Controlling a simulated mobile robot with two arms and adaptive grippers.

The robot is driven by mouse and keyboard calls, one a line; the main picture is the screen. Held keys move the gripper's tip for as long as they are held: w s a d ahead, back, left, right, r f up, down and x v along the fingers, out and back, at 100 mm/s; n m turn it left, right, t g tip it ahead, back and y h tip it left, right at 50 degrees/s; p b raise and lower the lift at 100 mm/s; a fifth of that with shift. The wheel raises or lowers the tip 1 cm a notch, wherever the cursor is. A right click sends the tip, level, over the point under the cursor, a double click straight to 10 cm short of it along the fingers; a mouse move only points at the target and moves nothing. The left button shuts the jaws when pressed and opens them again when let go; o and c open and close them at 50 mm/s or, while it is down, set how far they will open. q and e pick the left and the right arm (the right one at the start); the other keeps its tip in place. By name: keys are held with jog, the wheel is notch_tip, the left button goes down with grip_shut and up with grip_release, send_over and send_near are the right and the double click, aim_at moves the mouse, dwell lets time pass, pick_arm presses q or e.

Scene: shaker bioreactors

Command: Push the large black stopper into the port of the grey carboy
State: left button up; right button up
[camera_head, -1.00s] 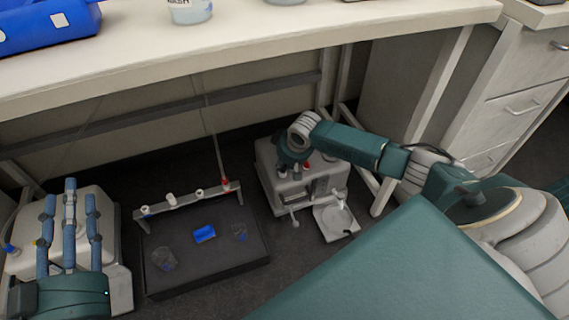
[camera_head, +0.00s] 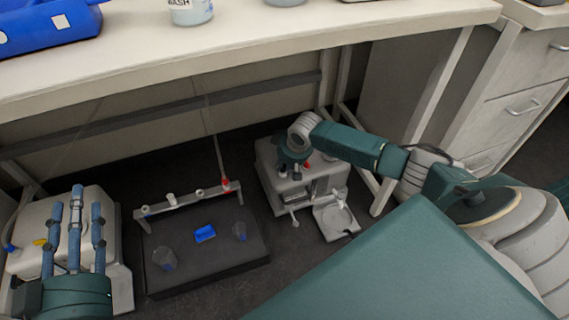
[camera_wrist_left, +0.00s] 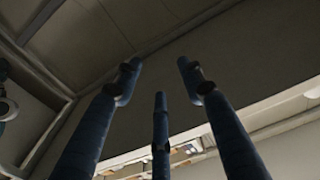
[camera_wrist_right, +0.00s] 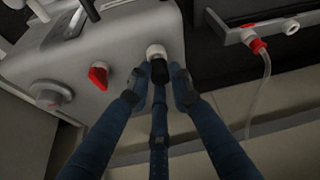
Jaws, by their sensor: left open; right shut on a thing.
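The grey carboy is most likely the boxy grey body (camera_head: 268,163) on the floor under the bench; its top also fills the upper left of the right wrist view (camera_wrist_right: 118,32). A white port (camera_wrist_right: 156,50) stands at its edge. My right gripper (camera_wrist_right: 158,80) is shut on the black stopper (camera_wrist_right: 160,71), right at this port. I cannot tell how far the stopper is seated. In the head view my right gripper (camera_head: 293,162) is over the grey body, and the stopper is not clear there. My left gripper (camera_head: 77,205) is open and empty, fingers up, at the far left.
A red knob (camera_wrist_right: 99,75) and a grey knob (camera_wrist_right: 50,94) sit beside the port. A dark tray (camera_head: 200,262) with a blue piece (camera_head: 205,233) and clear cups lies to the left, behind it a rack (camera_head: 188,200). A pale box (camera_head: 112,222) stands behind my left gripper. The bench (camera_head: 250,50) overhangs.

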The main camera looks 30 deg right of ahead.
pick_arm(q)
jog(key=shift+f, duration=0.1)
jog(key=shift+f, duration=0.3)
jog(key=shift+y, duration=0.3)
jog(key=shift+a+f+g, duration=0.1)
jog(key=shift+f+g, duration=0.2)
jog(key=shift+f, duration=0.05)
jog(key=shift+r, duration=0.15)
pick_arm(e)
jog(key=shift+f, duration=0.25)
pick_arm(q)
jog(key=shift+r, duration=0.1)
jog(key=shift+r, duration=0.35)
pick_arm(e)
jog(key=shift+f, duration=0.25)
pick_arm(q)
jog(key=shift+r, duration=0.1)
